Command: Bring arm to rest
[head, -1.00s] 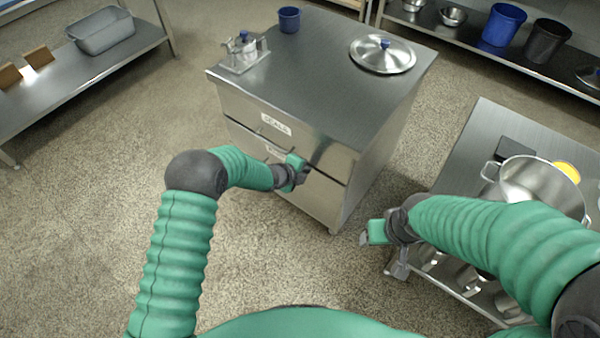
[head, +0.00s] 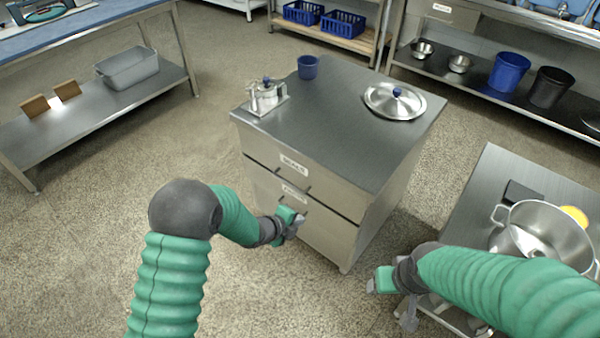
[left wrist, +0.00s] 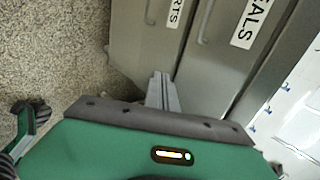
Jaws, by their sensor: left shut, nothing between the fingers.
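My left arm comes in from the left in the head view. Its gripper (head: 298,220) is in front of the steel drawer cabinet (head: 330,232), by the lower drawer, and it is shut with nothing in it. In the left wrist view the shut fingers (left wrist: 162,92) point toward the drawer fronts, and I cannot tell whether they touch. Both drawers look closed. My right arm comes in from the right.
On the cabinet top are a blue cup (head: 308,67), a small metal device (head: 265,95) and a steel lid (head: 394,100). A big pot (head: 545,228) stands on the right table (head: 490,175). A shelf bench (head: 95,115) is at left. Floor between is clear.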

